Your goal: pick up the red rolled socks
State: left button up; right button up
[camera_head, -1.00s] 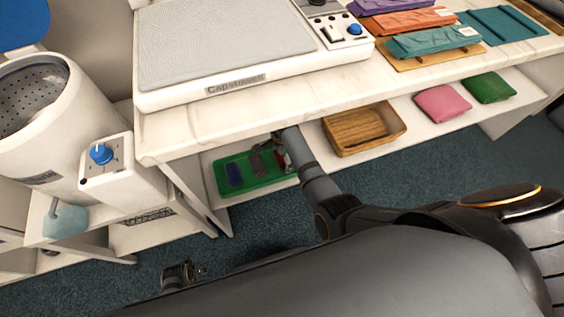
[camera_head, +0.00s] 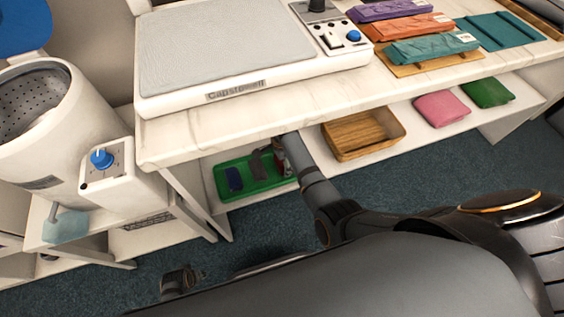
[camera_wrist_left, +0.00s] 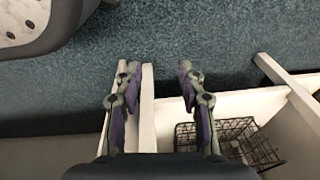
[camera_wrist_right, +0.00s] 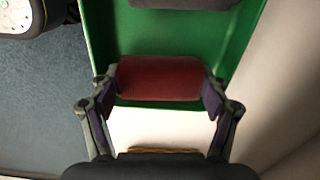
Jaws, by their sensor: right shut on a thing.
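The red rolled socks (camera_wrist_right: 160,78) lie across my right gripper (camera_wrist_right: 158,92) in the right wrist view, with a finger pressed on each end. They are at the near end of the green tray (camera_wrist_right: 240,35), over or just above its floor; I cannot tell whether they touch it. In the head view the green tray (camera_head: 222,190) is on the lower shelf, and my right gripper (camera_head: 277,150) is mostly hidden under the tabletop edge. My left gripper (camera_wrist_left: 158,85) is open and empty in the left wrist view, above the carpet and white shelf parts.
In the tray are a dark blue roll (camera_head: 234,179) and a dark grey roll (camera_head: 258,165). A wicker basket (camera_head: 362,135) stands to the right on the shelf, with pink (camera_head: 441,108) and green (camera_head: 488,92) folded cloths beyond. The tabletop overhangs the shelf. A wire basket (camera_wrist_left: 230,140) is below my left gripper.

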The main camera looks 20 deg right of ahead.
notch_tip(320, 180, up, 4)
jog(key=p, duration=0.4)
jog(key=shift+r+p, duration=0.1)
jog(key=shift+p, duration=0.25)
pick_arm(q)
jog(key=s+a+f+p, duration=0.15)
jog(key=s+p, duration=0.25)
jog(key=s, duration=1)
pick_arm(e)
jog(key=s, duration=0.3)
jog(key=shift+s+d, duration=0.1)
jog(key=shift+s, duration=0.15)
pick_arm(q)
notch_tip(320, 180, up, 10)
jog(key=p, duration=1)
jog(key=shift+d+r, duration=0.15)
jog(key=shift+r, duration=0.05)
pick_arm(e)
jog(key=s, duration=1.4)
jog(key=shift+s+d+f, duration=0.25)
jog(key=shift+f, duration=0.2)
